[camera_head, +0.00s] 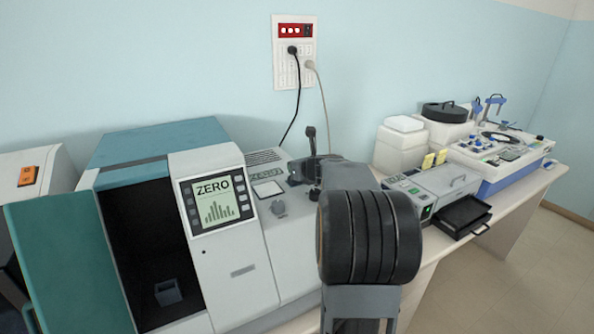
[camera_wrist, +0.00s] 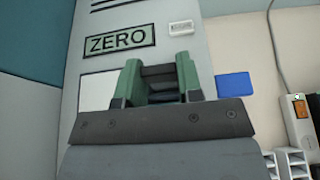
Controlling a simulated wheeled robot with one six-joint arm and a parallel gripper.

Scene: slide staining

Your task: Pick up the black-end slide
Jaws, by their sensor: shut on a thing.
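In the wrist view my gripper (camera_wrist: 158,66) has two green fingers standing apart, shut on a dark piece (camera_wrist: 158,71) that spans the gap between them. The dark piece fits the black end of the slide; no clear glass part can be made out. Behind the fingers is a pale machine front with a ZERO label (camera_wrist: 119,40) and a white panel (camera_wrist: 96,90). In the head view my arm's large dark joint blocks the middle, and the fingers and the slide cannot be made out there.
The ZERO machine (camera_head: 222,262) with its dark open bay fills the left of the bench. To the right are a grey unit (camera_head: 440,182), a black tray (camera_head: 462,213), white containers (camera_head: 398,150) and a blue-white device (camera_head: 500,165). A blue rectangle (camera_wrist: 235,86) lies right of the fingers.

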